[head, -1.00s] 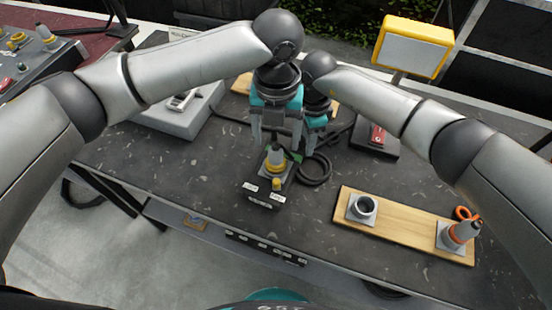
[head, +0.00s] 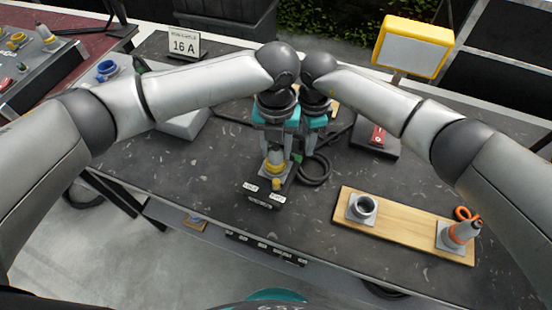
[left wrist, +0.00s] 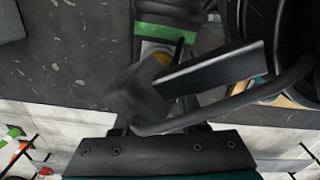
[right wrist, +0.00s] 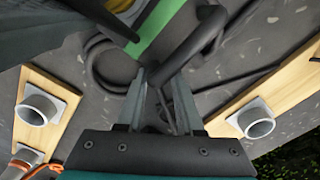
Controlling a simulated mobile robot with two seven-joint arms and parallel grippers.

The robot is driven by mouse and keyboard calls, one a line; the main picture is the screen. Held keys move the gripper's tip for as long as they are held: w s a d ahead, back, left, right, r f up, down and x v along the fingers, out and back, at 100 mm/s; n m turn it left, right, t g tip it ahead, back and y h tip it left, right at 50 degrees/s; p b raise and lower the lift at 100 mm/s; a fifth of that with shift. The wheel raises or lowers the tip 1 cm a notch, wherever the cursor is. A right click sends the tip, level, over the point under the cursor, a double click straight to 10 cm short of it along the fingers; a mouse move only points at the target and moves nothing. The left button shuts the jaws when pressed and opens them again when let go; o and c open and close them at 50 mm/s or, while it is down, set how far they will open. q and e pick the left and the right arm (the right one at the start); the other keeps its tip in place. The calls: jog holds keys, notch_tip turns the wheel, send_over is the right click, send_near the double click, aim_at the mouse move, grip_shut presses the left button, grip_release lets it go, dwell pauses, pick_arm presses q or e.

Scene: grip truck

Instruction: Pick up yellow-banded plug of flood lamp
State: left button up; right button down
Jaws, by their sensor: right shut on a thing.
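The yellow-banded plug (head: 275,166) is grey with a yellow ring. It stands in a dark box (head: 262,197) with white labels on its front, near the middle of the bench. My left gripper (head: 276,146) points down right at the plug's top; its fingers overlap the plug, and I cannot tell whether they touch it. The left wrist view is blurred by dark parts close to the camera. My right gripper (right wrist: 160,100) is just behind and right of the plug, shut on a dark bar (right wrist: 195,45) beside a green strip (right wrist: 157,28).
A black cable (head: 316,170) loops right of the box. A wooden board (head: 405,232) at the right front carries a grey socket (head: 362,207) and an orange-banded plug (head: 462,232). A yellow lamp (head: 413,48) stands behind. A 16 A sign (head: 184,46) is at the back left.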

pick_arm(q)
grip_shut()
pick_arm(e)
jog(key=shift+s+a+f, duration=0.15)
jog(key=shift+s+a, duration=0.05)
jog(key=shift+s, duration=0.05)
pick_arm(q)
notch_tip(320, 180, up, 10)
jog(key=shift+r, duration=0.1)
dwell(0.4)
pick_arm(e)
jog(key=c, duration=0.8)
grip_release()
jog(key=o, duration=0.3)
jog(key=shift+w, duration=0.1)
jog(key=shift+d, duration=0.1)
